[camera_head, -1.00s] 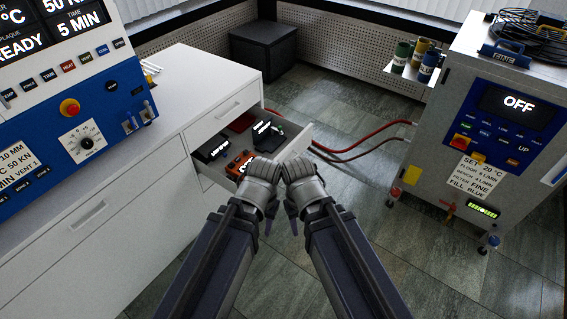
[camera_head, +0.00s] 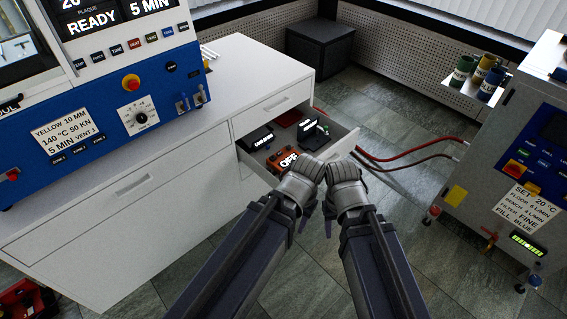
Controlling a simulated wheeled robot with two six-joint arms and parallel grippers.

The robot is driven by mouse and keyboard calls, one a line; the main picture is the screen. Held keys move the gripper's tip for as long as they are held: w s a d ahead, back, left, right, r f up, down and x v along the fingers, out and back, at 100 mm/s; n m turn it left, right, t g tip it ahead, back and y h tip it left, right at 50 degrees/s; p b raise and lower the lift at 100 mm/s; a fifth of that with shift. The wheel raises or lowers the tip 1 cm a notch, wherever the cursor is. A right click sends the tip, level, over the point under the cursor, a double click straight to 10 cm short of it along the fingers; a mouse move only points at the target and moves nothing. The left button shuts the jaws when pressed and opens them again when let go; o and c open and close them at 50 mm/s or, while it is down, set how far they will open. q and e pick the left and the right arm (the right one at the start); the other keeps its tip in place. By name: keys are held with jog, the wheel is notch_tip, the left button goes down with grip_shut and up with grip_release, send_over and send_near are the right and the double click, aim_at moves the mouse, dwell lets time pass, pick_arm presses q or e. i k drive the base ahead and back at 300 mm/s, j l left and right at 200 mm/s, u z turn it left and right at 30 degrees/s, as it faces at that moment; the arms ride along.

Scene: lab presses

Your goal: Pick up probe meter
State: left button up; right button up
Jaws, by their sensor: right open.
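The open drawer (camera_head: 351,139) of the white cabinet holds several devices. An orange device (camera_head: 268,159) with a bright OFF display lies at its front, close to my left gripper. A black device with a white label (camera_head: 255,140) lies at the left, and a dark device with a green part (camera_head: 314,136) lies further back. I cannot tell for sure which is the probe meter. My left gripper (camera_head: 308,168) and right gripper (camera_head: 343,171) are side by side at the drawer's near edge, seen from behind. The right is open and nothing shows in it. The left one's fingertips are hidden.
A blue and white press (camera_head: 110,110) stands on the cabinet at left. A grey machine (camera_head: 500,170) stands at right, with red hoses (camera_head: 410,157) running toward the cabinet. A black box (camera_head: 320,45) is behind. A red object (camera_head: 22,305) is at lower left.

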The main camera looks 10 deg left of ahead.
aim_at(278, 164)
jog(key=i+z, duration=0.25)
jog(key=i, duration=0.4)
jog(key=i+j+z, duration=0.2)
jog(key=i, duration=0.5)
